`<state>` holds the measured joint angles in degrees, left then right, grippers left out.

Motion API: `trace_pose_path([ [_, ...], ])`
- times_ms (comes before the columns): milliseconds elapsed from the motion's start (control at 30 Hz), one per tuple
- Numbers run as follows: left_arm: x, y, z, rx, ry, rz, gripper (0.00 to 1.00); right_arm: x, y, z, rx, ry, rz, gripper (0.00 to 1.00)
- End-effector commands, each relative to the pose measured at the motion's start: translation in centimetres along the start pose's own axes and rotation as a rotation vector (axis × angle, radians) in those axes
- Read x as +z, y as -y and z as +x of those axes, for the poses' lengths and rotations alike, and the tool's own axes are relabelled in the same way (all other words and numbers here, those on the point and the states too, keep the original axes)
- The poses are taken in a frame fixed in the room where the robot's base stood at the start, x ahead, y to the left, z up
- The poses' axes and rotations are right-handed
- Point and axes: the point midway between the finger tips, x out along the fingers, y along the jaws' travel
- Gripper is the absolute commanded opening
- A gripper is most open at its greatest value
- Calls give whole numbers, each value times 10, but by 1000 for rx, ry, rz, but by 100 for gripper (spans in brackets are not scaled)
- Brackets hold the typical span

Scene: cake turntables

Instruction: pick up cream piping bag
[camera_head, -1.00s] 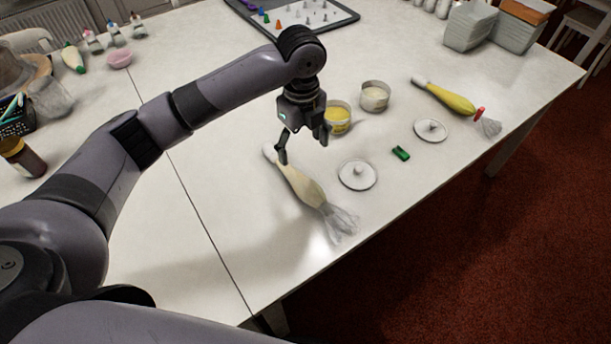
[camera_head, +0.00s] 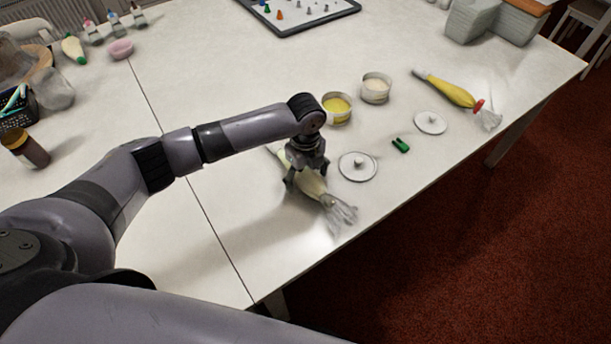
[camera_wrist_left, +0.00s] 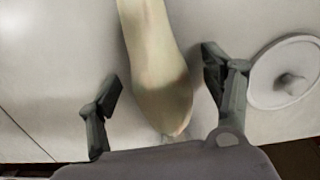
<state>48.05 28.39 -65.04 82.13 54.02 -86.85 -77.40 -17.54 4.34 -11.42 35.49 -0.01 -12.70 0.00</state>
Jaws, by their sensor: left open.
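The cream piping bag (camera_head: 312,185) lies on the white table, its clear crumpled end toward the table's front edge. My left gripper (camera_head: 307,178) is right over the bag's middle and hides part of it in the head view. In the left wrist view the bag (camera_wrist_left: 155,65) lies between the two spread fingers of the left gripper (camera_wrist_left: 160,90). The gripper is open. A gap shows on both sides of the bag, and I cannot tell how high the fingertips are above the table. My right gripper is not in view.
A white turntable (camera_head: 358,167) lies just right of the bag; it also shows in the left wrist view (camera_wrist_left: 287,75). A yellow bowl (camera_head: 337,108), a cream bowl (camera_head: 375,89), a green clip (camera_head: 401,145), another turntable (camera_head: 430,123) and a yellow piping bag (camera_head: 447,91) are farther right.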

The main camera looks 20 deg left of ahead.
Motion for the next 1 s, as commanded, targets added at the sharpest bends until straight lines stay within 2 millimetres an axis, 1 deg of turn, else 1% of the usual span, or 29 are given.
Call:
trace_pose_path([
  [100,0,0,4,0,0,1,73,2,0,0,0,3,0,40],
  [267,0,0,4,0,0,1,73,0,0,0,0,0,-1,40],
  [500,0,0,4,0,0,0,58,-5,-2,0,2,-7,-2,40],
  [800,0,0,4,0,0,0,39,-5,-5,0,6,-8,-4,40],
  [1000,0,0,3,-2,0,0,38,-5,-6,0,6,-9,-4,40],
])
